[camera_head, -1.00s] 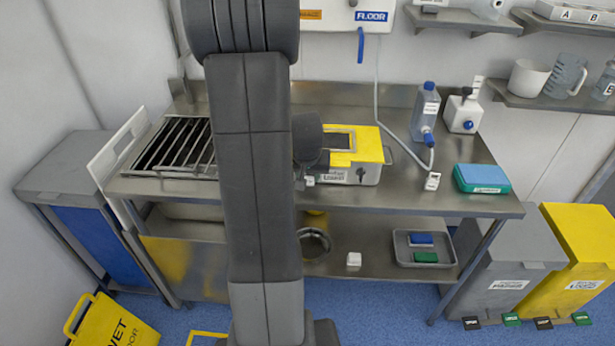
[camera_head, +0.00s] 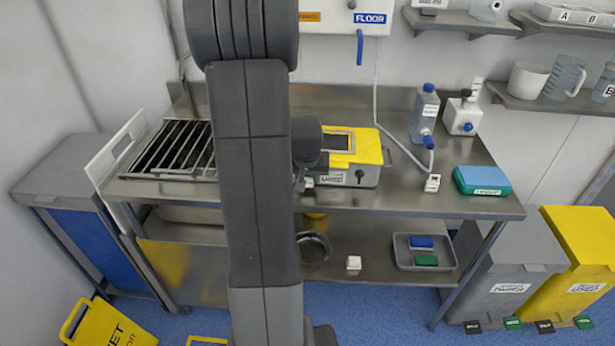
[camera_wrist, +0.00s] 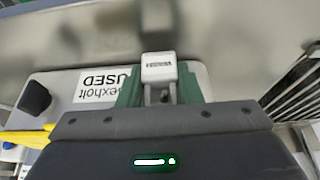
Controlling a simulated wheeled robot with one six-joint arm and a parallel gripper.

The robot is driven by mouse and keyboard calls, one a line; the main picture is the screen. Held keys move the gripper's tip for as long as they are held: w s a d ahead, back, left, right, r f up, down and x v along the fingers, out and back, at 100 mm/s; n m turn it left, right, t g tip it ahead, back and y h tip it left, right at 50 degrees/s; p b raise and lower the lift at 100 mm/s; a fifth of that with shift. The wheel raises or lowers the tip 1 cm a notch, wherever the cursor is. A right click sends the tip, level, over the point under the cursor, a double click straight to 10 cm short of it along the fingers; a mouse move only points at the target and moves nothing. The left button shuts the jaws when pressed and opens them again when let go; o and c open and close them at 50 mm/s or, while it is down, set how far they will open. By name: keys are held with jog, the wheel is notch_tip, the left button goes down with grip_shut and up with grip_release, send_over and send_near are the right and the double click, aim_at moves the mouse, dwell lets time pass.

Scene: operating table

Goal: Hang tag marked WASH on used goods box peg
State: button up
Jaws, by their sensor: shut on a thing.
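The used goods box is a metal box with a yellow lid (camera_head: 368,147), standing on the table. Its front has a white label and a dark knob-like peg (camera_head: 359,174). In the wrist view the label (camera_wrist: 100,88) reads USED, and the dark peg (camera_wrist: 34,97) is at the left. My gripper (camera_wrist: 160,92) has green fingers shut on a small white tag (camera_wrist: 159,67); its lettering is too small to read surely. The tag (camera_head: 309,182) also shows in the head view, just left of the box front. My arm hides most of the gripper there.
A slatted rack (camera_head: 180,148) stands left on the table. A white tag-like piece (camera_head: 432,183) lies near the right front edge, beside a blue-green pack (camera_head: 482,180). A small white block (camera_head: 354,263) and a tray (camera_head: 400,258) are on the lower shelf.

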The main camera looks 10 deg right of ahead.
jog(key=o, duration=1)
jog(key=shift+w, duration=0.1)
jog(key=shift+o, duration=0.2)
jog(key=shift+r, duration=0.15)
jog(key=v, duration=1.3)
jog(key=shift+s+r, duration=0.2)
jog(key=shift+s, duration=0.05)
jog(key=shift+a+f, duration=0.1)
jog(key=shift+a, duration=0.05)
jog(key=x, duration=1.3)
jog(key=shift+w+f, duration=0.2)
jog(key=shift+f, duration=0.05)
jog(key=shift+s+r, duration=0.1)
jog(key=shift+r, duration=0.05)
